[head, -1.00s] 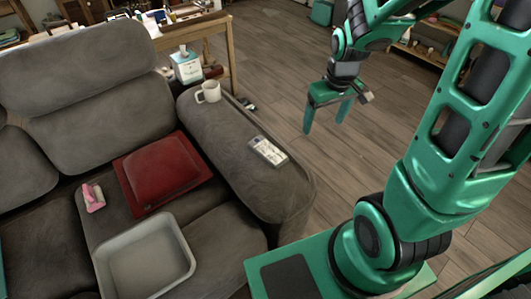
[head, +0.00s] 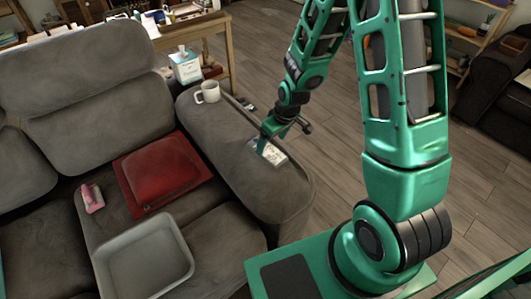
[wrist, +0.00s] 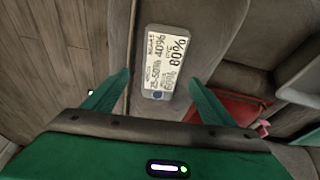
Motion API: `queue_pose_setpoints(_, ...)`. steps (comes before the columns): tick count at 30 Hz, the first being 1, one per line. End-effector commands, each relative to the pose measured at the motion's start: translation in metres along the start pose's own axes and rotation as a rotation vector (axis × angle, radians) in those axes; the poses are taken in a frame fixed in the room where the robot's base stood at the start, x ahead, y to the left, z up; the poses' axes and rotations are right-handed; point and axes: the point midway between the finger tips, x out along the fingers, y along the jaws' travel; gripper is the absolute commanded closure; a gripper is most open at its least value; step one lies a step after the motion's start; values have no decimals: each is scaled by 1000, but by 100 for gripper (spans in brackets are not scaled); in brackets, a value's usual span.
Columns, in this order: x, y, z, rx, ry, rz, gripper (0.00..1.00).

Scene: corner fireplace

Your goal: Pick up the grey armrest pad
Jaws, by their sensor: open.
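The armrest pad (head: 271,154) is a small flat grey piece with a white printed face, lying on top of the sofa's right armrest. In the wrist view the pad (wrist: 163,62) shows large digits and percent signs, with a blue round mark near its lower end. My gripper (head: 263,146) is above the pad and covers part of it in the head view. In the wrist view my gripper (wrist: 160,82) is open and empty, with one finger on each side of the pad's lower end. I cannot tell the height left between fingertips and pad.
A white mug (head: 207,92) stands farther back on the grey armrest (head: 285,195). A red cushion (head: 165,168), a pink item (head: 93,197) and a grey tray (head: 145,258) are on the seat. A tissue box (head: 185,66) stands behind.

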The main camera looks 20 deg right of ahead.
Motion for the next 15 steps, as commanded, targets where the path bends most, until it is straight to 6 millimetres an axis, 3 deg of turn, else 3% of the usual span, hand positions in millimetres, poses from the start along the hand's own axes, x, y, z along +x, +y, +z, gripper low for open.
queue_pose_setpoints(8,14,-1,0,0,-1,0,22)
queue_pose_setpoints(15,43,-4,1,-1,-2,-1,22)
